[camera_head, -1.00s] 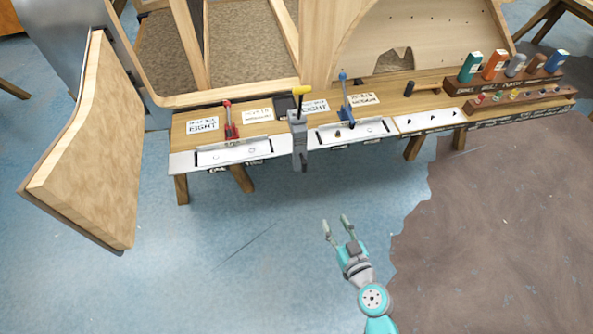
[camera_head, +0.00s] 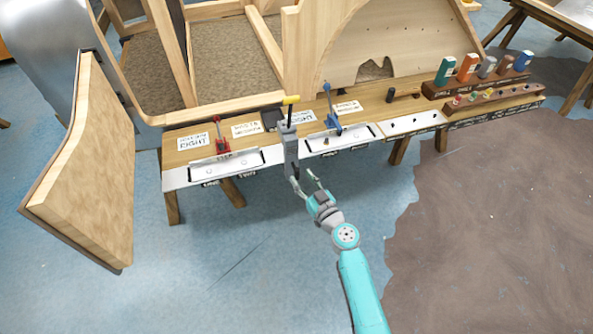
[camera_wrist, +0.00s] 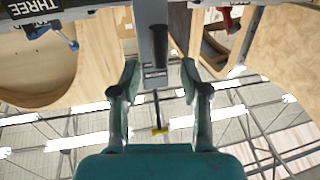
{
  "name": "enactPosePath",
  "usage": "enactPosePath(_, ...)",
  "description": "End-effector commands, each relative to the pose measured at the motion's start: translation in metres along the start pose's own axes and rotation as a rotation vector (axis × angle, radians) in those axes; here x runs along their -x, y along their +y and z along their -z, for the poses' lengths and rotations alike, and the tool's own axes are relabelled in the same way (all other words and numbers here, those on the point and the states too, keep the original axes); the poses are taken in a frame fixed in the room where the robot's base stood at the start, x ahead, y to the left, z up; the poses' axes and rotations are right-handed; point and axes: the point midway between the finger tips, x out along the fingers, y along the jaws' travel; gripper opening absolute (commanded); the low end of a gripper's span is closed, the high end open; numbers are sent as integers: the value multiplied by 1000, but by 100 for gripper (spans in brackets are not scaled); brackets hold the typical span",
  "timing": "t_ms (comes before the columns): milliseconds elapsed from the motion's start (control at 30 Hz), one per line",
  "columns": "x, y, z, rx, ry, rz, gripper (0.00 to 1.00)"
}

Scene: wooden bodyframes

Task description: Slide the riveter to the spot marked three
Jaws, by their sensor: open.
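The grey tool with a yellow-tipped handle, which I take for the riveter (camera_head: 291,152), stands upright at the bench's front edge, between the red clamp and the blue clamp. My gripper (camera_head: 302,178) is open at its lower body. In the wrist view, the riveter's grey body (camera_wrist: 153,40) lies between the two fingers of my gripper (camera_wrist: 159,74), with a gap on each side; I see no grip on it. A label reading THREE (camera_wrist: 38,8) shows at the upper left of the wrist view, near the blue clamp (camera_wrist: 65,38).
The bench (camera_head: 360,112) bears a red clamp (camera_head: 219,136), a blue clamp (camera_head: 332,112), paper cards and a bottle rack (camera_head: 480,82). A wooden panel (camera_head: 88,170) stands at left. Large wooden frames stand behind. The floor before the bench is clear.

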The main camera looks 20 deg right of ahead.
Motion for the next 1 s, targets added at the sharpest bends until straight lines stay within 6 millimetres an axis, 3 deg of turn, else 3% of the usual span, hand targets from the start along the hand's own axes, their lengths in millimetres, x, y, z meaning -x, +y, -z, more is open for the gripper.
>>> enactPosePath(100,-19,-1,1,0,0,2,45)
enactPosePath(300,-37,0,0,0,0,0,45)
enactPosePath(667,-42,0,0,0,-1,0,45)
enactPosePath(700,-42,0,0,0,-1,0,43)
enactPosePath(867,-42,0,0,0,-1,0,3)
enactPosePath(1000,-42,0,0,0,-1,0,0)
